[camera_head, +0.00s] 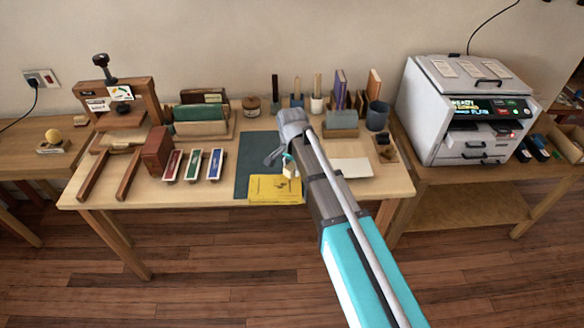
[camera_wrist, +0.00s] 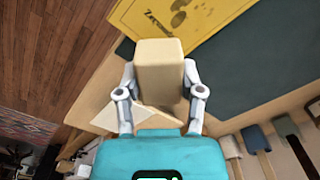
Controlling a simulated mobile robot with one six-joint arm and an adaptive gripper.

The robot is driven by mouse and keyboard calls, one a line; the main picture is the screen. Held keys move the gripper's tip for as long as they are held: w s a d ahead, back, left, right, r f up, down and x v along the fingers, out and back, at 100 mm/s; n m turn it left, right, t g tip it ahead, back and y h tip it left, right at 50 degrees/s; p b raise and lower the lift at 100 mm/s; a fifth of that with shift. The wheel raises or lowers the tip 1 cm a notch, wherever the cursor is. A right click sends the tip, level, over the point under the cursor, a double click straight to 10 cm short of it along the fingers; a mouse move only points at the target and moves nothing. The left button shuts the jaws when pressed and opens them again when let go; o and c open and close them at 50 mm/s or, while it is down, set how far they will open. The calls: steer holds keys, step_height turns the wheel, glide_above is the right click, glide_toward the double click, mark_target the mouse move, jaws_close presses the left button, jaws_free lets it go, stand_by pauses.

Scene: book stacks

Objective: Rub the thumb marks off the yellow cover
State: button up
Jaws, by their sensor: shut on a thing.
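The yellow cover (camera_head: 275,190) lies flat at the front edge of the table, partly on a dark green mat (camera_head: 258,152). In the wrist view the yellow cover (camera_wrist: 215,14) is cut off by the top edge; it bears dark print and dark smudges (camera_wrist: 178,14). My gripper (camera_wrist: 160,85) is shut on a beige block (camera_wrist: 160,62), with a finger on each side. In the head view my gripper (camera_head: 284,160) is over the mat, at the cover's far right. I cannot tell whether the block touches the cover.
A pale sheet (camera_head: 352,168) lies right of my arm. Red, green and blue-labelled blocks (camera_head: 194,165) and a wooden press (camera_head: 122,100) stand left. Upright books (camera_head: 340,90), a dark cup (camera_head: 377,116) and pots stand behind. A grey machine (camera_head: 465,105) is at the right.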

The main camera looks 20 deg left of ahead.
steer(key=shift+r, duration=0.1)
steer(key=shift+r+p, duration=1.45)
steer(key=shift+p, duration=0.1)
steer(key=shift+d+f+b, duration=0.15)
steer(key=shift+f+b, duration=0.2)
steer(key=shift+f, duration=0.25)
steer(key=shift+b, duration=0.3)
